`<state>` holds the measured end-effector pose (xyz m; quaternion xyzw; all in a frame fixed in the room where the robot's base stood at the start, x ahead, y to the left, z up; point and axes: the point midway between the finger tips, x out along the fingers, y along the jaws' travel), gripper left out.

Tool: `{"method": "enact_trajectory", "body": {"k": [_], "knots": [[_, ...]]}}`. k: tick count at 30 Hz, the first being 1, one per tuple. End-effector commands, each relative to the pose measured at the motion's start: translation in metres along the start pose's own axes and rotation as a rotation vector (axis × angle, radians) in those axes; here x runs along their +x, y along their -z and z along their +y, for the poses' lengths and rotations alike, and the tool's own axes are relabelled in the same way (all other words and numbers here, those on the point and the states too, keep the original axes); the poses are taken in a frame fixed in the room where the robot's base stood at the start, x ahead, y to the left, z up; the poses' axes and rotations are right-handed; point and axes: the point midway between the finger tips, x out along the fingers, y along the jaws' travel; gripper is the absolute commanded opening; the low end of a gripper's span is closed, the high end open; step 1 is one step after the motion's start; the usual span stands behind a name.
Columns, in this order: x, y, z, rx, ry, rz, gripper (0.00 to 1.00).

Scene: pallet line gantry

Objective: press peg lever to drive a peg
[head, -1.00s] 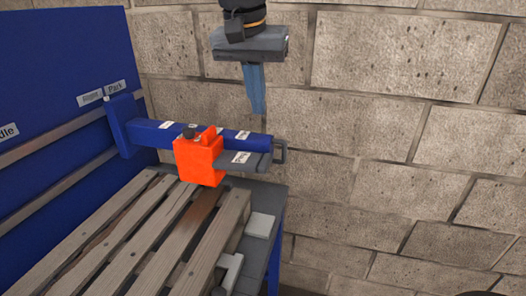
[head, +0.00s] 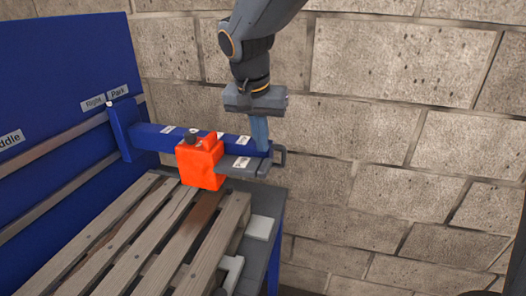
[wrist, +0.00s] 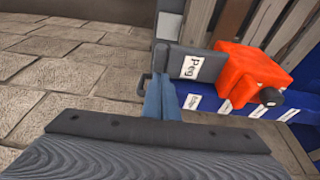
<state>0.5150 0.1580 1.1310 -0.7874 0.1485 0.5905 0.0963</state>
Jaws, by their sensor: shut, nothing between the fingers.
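The peg lever (head: 255,164) is a flat grey bar with a white label, sticking out to the right of an orange block (head: 200,164) on a blue beam (head: 155,137). In the wrist view the lever (wrist: 182,64) carries the label "Peg". My gripper (head: 262,150) is shut and empty, fingers pointing down. Its fingertips are at the lever's outer end, beside the grey handle loop in the head view. I cannot tell whether they touch the lever. In the wrist view the fingers (wrist: 162,95) reach toward the lever's near end.
A slatted wooden pallet (head: 150,225) lies below the beam. A blue panel (head: 65,85) with labels "Right" and "Park" stands at the left. A grey block wall (head: 400,130) is behind.

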Motion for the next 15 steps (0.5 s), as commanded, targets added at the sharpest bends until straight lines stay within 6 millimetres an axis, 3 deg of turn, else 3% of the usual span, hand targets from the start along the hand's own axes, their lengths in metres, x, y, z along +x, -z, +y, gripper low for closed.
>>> {"method": "enact_trajectory", "body": {"k": [6,15], "knots": [[0.028,-0.009,0.002,-0.001,-0.002,-0.002,0.00],[0.039,-0.011,0.002,0.000,0.000,0.000,0.00]]}}
